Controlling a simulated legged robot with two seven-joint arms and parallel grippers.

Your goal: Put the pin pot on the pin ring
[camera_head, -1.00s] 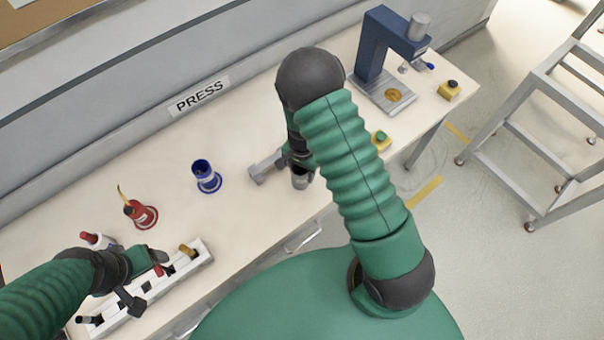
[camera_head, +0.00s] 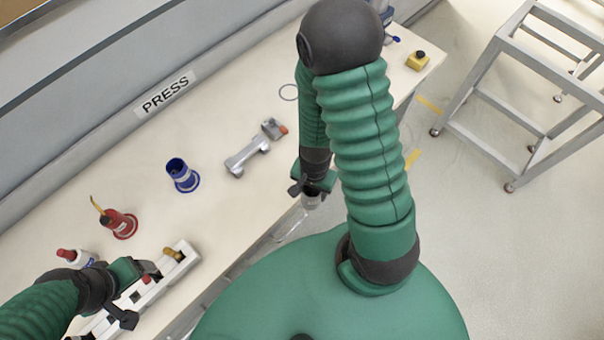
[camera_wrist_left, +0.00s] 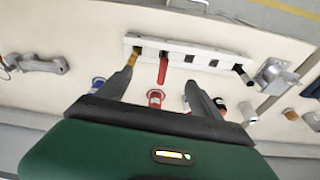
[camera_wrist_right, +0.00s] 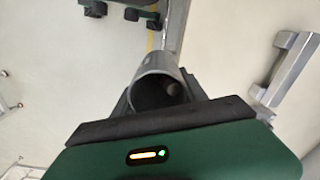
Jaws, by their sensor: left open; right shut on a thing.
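The grey pin pot (camera_head: 311,202) is in my right gripper (camera_head: 312,190), held by the table's front edge. In the right wrist view, the pot (camera_wrist_right: 160,90) shows its open, dark mouth between the fingers.
A blue pot (camera_head: 180,173) and a red pot (camera_head: 119,221) stand on rings of their own colours. A grey handled tool (camera_head: 250,152) lies between the blue pot and my right arm. The white slotted rack (camera_head: 182,268) is front left. A yellow button box (camera_head: 418,60) is far right.

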